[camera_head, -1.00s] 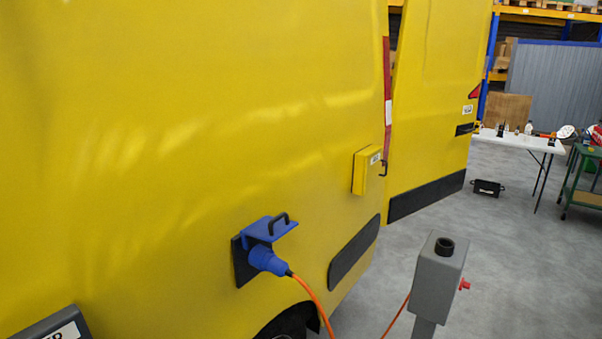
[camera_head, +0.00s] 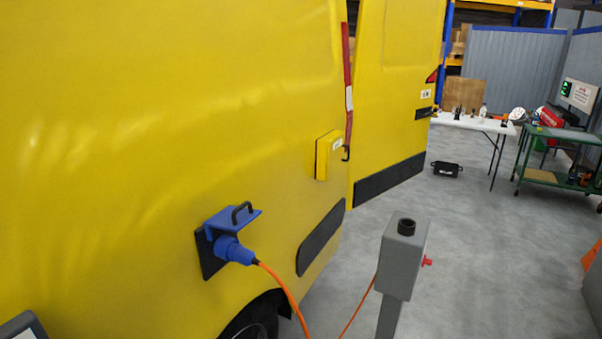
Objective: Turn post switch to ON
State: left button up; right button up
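The grey post (camera_head: 402,262) stands on the floor to the right of the yellow van, with a black round socket (camera_head: 406,227) on its top. A small red switch (camera_head: 427,262) sticks out from the post's right side; its ON or OFF position cannot be read from here. A blue plug (camera_head: 232,250) sits in the van's blue-lidded inlet (camera_head: 228,220), and an orange cable (camera_head: 284,287) runs down from it. Neither of my grippers shows in this view.
The yellow van (camera_head: 180,120) fills the left side. A white table (camera_head: 472,123) and a green cart (camera_head: 553,149) stand at the back right, with a black box (camera_head: 446,169) on the floor. An orange object (camera_head: 592,256) shows at the right edge. Floor right of the post is clear.

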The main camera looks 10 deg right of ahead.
aim_at(428, 261)
jog(key=l+z, duration=0.35)
jog(key=l, duration=0.15)
jog(key=i+l+z, duration=0.1)
jog(key=l+z, duration=0.25)
jog(key=l, duration=0.1)
